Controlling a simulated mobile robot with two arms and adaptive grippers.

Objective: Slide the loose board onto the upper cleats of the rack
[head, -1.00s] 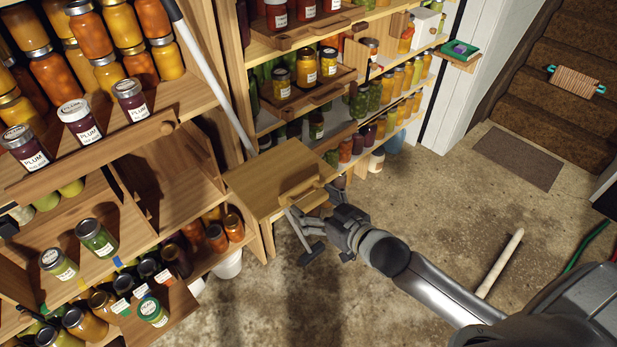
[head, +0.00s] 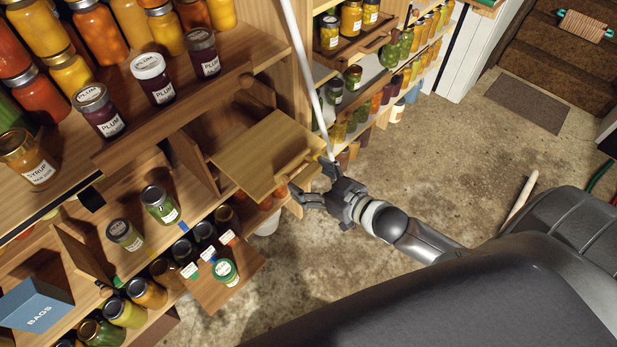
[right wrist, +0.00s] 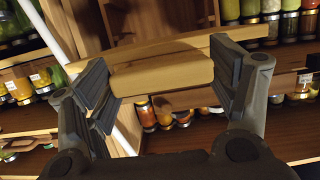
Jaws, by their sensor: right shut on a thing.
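The loose board (head: 258,152) is a flat light-wood panel with a block handle on its near edge. In the head view it slants in front of an open bay (head: 215,128) of the wooden rack (head: 180,118), and its left part overlaps the bay. My right gripper (head: 316,184) is at the board's right end, shut on the handle. In the right wrist view the fingers of the gripper (right wrist: 170,85) sit on both sides of the handle (right wrist: 163,76), with the board edge behind. The cleats are not clearly visible. My left gripper is not in view.
A pale pole (head: 306,75) leans close to the board and right gripper. Plum jars (head: 152,78) stand on the shelf left of the bay. Several jars (head: 207,238) stand on lower shelves, with a blue bags box (head: 36,304). The floor to the right (head: 455,165) is mostly clear.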

